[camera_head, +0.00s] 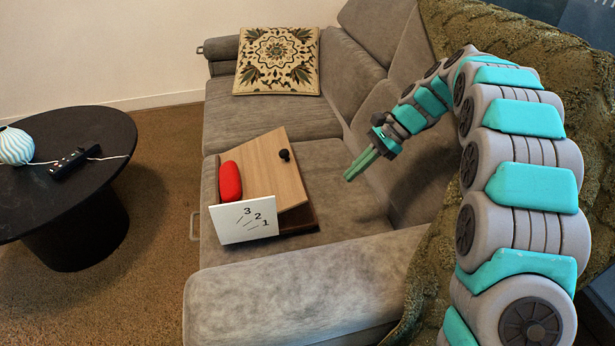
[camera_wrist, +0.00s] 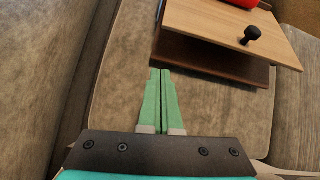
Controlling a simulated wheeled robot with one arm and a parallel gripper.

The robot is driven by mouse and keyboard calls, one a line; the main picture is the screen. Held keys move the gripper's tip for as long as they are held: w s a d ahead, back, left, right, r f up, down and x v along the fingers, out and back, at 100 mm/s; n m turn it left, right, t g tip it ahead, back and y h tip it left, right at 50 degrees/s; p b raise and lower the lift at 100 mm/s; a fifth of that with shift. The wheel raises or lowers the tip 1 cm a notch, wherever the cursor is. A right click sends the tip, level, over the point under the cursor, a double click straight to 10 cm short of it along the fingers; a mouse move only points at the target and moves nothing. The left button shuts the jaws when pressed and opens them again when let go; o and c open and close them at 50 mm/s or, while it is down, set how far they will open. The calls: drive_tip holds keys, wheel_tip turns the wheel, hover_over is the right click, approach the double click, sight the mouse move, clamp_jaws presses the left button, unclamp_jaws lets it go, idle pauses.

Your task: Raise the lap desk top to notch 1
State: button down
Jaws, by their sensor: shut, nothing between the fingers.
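The lap desk stands on the grey sofa seat. Its light wooden top (camera_head: 272,168) is tilted up above a dark brown base (camera_head: 303,221), with a gap between them. A black knob (camera_head: 285,155) sits on the top near one edge; it also shows in the wrist view (camera_wrist: 250,35). A white side plate (camera_head: 243,222) carries the numbers 3, 2 and 1 with short slanted lines. My gripper (camera_head: 359,167) is shut and empty, to the right of the desk and apart from it. In the wrist view its green fingers (camera_wrist: 160,100) lie together, just short of the base.
A red case (camera_head: 230,182) lies at the left of the desk by the top. A patterned cushion (camera_head: 277,61) is farther back on the sofa. The sofa backrest (camera_head: 402,62) rises near my arm. A round black table (camera_head: 62,160) stands at left.

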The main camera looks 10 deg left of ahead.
sight(299, 177)
drive_tip(key=w+a+f+m+y, duration=0.2)
drive_tip(key=w+a+f, duration=0.2)
drive_tip(key=w+f, duration=0.15)
drive_tip(key=shift+g, duration=0.3)
drive_tip(key=b+x, duration=0.2)
drive_tip(key=x, duration=0.1)
drive_tip(key=b+x, duration=0.2)
drive_tip(key=x, duration=0.1)
drive_tip(key=b+x, duration=0.3)
drive_tip(key=shift+w+a+f, duration=0.2)
drive_tip(key=shift+a, duration=0.15)
drive_tip(key=r, duration=0.3)
drive_tip(key=shift+a+r+p, duration=0.1)
drive_tip(key=shift+a+p, duration=0.15)
drive_tip(key=shift+p, duration=0.05)
drive_tip(key=shift+s+a+r, duration=0.1)
drive_tip(key=shift+r, duration=0.25)
drive_tip(key=shift+s+a+r, duration=0.15)
drive_tip(key=shift+r, duration=0.2)
drive_tip(key=r+p, duration=0.1)
drive_tip(key=r+h+p, duration=0.1)
drive_tip(key=p, duration=0.1)
drive_tip(key=shift+s+a+r, duration=0.1)
drive_tip(key=shift+s+a, duration=0.05)
drive_tip(key=shift+a, duration=0.15)
drive_tip(key=shift+f, duration=0.2)
